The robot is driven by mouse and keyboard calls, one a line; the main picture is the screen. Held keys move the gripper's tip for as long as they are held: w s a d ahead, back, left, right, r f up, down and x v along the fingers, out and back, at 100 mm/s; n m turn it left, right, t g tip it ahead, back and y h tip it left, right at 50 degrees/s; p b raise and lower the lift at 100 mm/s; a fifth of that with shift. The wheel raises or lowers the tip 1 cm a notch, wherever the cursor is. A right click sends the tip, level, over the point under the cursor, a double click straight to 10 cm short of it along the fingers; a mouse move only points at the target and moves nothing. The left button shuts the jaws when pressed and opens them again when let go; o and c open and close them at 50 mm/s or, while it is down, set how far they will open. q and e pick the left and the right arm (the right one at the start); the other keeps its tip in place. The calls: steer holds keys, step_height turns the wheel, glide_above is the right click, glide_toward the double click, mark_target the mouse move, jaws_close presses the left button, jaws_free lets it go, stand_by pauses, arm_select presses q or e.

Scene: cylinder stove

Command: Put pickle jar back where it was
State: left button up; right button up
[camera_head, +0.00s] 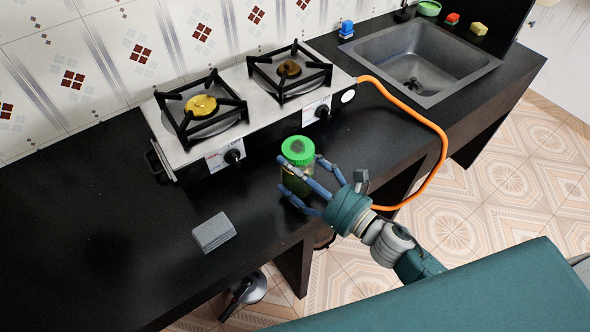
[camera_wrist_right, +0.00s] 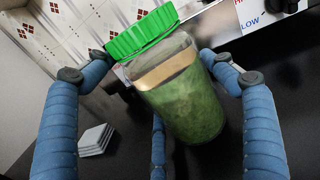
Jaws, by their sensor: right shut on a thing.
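The pickle jar (camera_head: 297,152) has a bright green lid and green contents. It is upright at the front of the black counter, just before the stove; whether its base touches the counter is hard to tell. My right gripper (camera_head: 300,186) is shut on the jar, with its blue fingers around the body. In the right wrist view the jar (camera_wrist_right: 178,95) fills the middle between the fingers, its lid clear of them and tilted in the picture. My left gripper is not in view.
A two-burner stove (camera_head: 215,148) stands behind the jar. A grey block (camera_head: 214,232) lies to the left. An orange hose (camera_head: 440,150) curves from the stove over the counter's front edge. A sink (camera_head: 420,62) is at the right.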

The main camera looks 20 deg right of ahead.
steer(key=shift+r, duration=0.15)
steer(key=o, duration=1.8)
steer(key=shift+f, duration=0.25)
steer(key=shift+o, duration=0.2)
